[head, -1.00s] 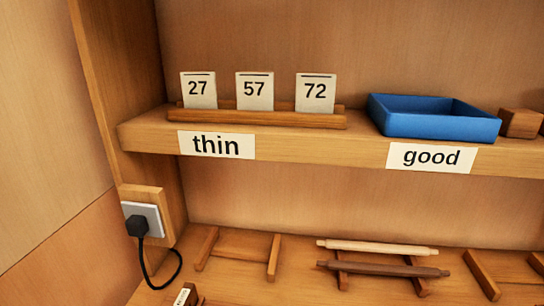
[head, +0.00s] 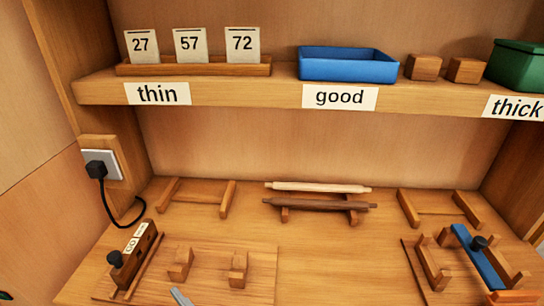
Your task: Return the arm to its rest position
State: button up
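My arm and my gripper do not clearly show in the head view, so I cannot see the arm's pose or whether the gripper holds anything. The workbench (head: 330,260) fills the lower part of the view. A small grey piece (head: 180,297) shows at the bottom edge, mostly cut off; I cannot tell what it is.
A pale rod (head: 318,187) and a dark rod (head: 320,205) lie on a wooden rack. A GO gauge block (head: 135,255) stands left, a blue bar (head: 478,257) right. The shelf above holds number cards (head: 190,45), a blue tray (head: 347,66) and a green bin (head: 518,65).

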jog(key=s+d+m+t+h, duration=0.3)
jog(key=d, duration=0.8)
jog(key=s+d+m+t+h, duration=0.2)
jog(key=s+d+m+h, duration=0.15)
jog(key=d, duration=0.85)
jog(key=s+d+f+m+g+h+p, duration=0.2)
jog(key=s+d+h, duration=0.5)
jog(key=s+d, duration=0.8)
jog(key=shift+s+f+g, duration=0.3)
jog(key=shift+s+f, duration=0.1)
jog(key=shift+s, duration=0.75)
jog(key=shift+m, duration=0.25)
